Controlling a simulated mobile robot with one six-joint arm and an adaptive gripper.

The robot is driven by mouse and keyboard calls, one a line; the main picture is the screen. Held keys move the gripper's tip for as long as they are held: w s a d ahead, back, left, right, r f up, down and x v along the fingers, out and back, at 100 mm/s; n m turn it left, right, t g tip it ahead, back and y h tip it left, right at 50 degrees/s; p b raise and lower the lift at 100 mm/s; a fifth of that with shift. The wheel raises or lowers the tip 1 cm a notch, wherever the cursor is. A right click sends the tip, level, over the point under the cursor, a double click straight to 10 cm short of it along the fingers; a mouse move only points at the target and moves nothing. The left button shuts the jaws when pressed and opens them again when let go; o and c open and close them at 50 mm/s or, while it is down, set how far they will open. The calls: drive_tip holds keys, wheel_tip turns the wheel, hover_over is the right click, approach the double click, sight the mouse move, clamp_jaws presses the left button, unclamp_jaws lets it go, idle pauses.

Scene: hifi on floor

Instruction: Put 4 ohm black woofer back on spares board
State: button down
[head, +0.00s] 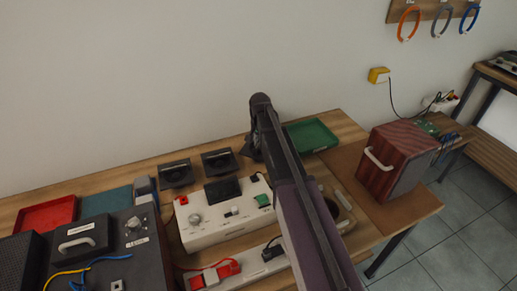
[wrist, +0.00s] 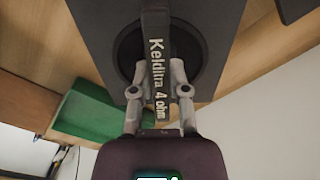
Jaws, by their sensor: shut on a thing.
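My gripper (wrist: 158,92) is shut on the upright bar of a black woofer (wrist: 218,30) in the wrist view. The bar reads "Kelditra 4 ohm", and a dark round cone shows behind it. In the head view my arm hides most of the gripper and woofer; a dark edge of the woofer (head: 250,149) shows left of the arm, over the back of the table. Two similar black square units (head: 176,174) (head: 218,162) lie at the back of the table. I cannot tell which surface is the spares board.
A white test box (head: 215,222) stands in front of the black units. A green tray (head: 311,136) is right of the arm, a red tray (head: 45,215) far left. A red striped speaker box (head: 405,150) with a white handle stands at right. A dark amplifier box (head: 140,262) is front left.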

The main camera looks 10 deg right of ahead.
drive_tip(key=shift+f+b, duration=0.3)
drive_tip(key=shift+f, duration=0.25)
drive_tip(key=c, duration=0.6)
unclamp_jaws()
drive_tip(key=shift+r, duration=0.15)
wheel_tip(320, 180, up, 12)
drive_tip(key=p, duration=1.2)
idle(0.4)
drive_tip(key=s+n, duration=0.2)
drive_tip(key=s, duration=0.6)
drive_tip(key=s+n, duration=0.2)
drive_tip(key=s, duration=0.6)
drive_tip(key=s+n, duration=0.2)
drive_tip(key=s, duration=0.6)
drive_tip(key=shift+a+n, duration=0.15)
drive_tip(key=shift+n, duration=0.25)
